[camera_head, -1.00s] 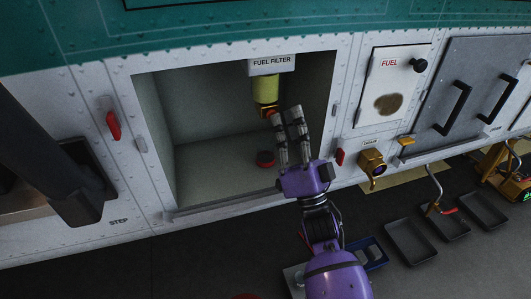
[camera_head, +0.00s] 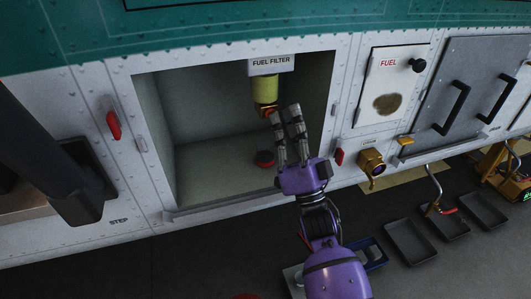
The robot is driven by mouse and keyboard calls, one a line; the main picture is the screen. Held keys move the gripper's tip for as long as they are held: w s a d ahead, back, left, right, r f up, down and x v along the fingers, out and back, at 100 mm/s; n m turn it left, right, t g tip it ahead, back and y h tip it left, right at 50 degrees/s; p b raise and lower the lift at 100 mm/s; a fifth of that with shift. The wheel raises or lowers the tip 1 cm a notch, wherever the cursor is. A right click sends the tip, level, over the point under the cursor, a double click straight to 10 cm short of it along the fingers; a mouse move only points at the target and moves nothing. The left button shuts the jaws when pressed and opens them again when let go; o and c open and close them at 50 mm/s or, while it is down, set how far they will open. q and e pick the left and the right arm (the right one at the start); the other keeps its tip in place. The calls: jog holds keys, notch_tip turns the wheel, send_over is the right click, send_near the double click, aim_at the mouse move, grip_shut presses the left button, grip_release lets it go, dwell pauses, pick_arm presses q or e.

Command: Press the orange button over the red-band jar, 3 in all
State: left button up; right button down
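The fuel filter (camera_head: 264,89) hangs under its label at the top of the open bay, a yellow-green bowl with a gold and orange lower end. The orange button (camera_head: 268,112) shows at that lower end, partly covered by a fingertip. Below it on the bay floor is a small dark jar with red on it (camera_head: 264,158), partly behind a finger. My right gripper (camera_head: 285,112) reaches up from below, its fingertips at or close beside the button. My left gripper is not in view.
The bay's frame and lower sill (camera_head: 225,204) surround my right gripper. A red latch (camera_head: 339,156) and a gold drain fitting (camera_head: 371,162) stand right of it. Several trays (camera_head: 410,241) lie on the dark floor. A dark step (camera_head: 75,190) juts out at left.

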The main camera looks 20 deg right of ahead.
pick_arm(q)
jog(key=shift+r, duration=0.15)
pick_arm(e)
jog(key=shift+r, duration=0.15)
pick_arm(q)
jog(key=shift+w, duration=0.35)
pick_arm(e)
jog(key=shift+s, duration=0.1)
pick_arm(q)
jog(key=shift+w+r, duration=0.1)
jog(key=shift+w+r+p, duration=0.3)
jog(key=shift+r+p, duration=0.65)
jog(key=shift+p, duration=0.05)
pick_arm(e)
jog(key=s, duration=0.6)
jog(key=shift+d+f, duration=0.1)
jog(key=shift+f, duration=0.1)
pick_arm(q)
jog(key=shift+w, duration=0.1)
